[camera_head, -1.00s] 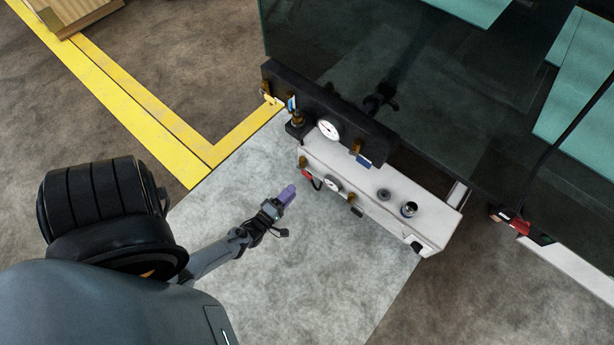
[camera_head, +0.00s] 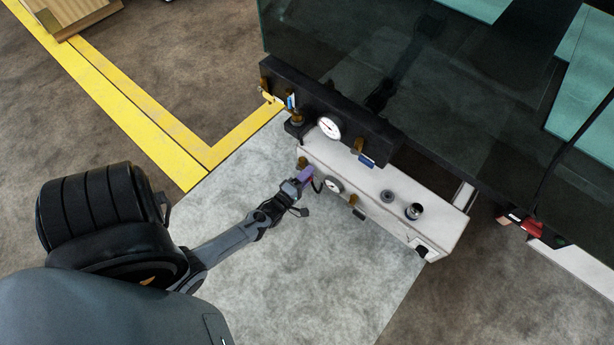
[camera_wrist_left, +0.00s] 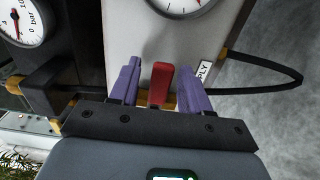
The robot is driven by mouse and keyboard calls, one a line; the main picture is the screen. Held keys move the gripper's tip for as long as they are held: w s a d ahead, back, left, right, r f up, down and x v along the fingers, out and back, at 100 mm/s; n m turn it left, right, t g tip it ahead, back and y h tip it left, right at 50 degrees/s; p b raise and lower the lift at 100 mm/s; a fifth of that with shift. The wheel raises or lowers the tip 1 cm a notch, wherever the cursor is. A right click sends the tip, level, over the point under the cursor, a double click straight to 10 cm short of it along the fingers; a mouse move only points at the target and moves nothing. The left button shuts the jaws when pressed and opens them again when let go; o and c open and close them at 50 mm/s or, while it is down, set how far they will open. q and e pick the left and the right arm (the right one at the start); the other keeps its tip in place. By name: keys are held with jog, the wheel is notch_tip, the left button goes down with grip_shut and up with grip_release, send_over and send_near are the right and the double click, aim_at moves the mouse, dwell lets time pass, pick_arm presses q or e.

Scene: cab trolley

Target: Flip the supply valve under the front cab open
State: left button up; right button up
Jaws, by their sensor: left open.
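The supply valve's red handle (camera_wrist_left: 160,84) shows in the left wrist view, on the front of the white box (camera_wrist_left: 125,40). A partly covered label (camera_wrist_left: 204,70) ending in "PLY" is beside it. My left gripper (camera_wrist_left: 163,72) is open, with one purple finger on each side of the handle and gaps visible between. In the head view, my left gripper (camera_head: 305,176) is at the left part of the white box (camera_head: 440,232) under the front cab (camera_head: 330,50). There it covers the red handle. My right gripper is not in view.
A pressure gauge (camera_head: 333,185) sits right of my gripper on the white box. The black beam (camera_head: 347,128) above carries another gauge (camera_head: 328,128) and a blue-handled valve (camera_head: 366,160). A black hose (camera_wrist_left: 270,88) loops out at the right. The pale floor (camera_head: 300,270) in front is clear.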

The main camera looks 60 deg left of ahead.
pick_arm(q)
grip_shut()
jog(key=shift+r, duration=0.1)
dwell(0.3)
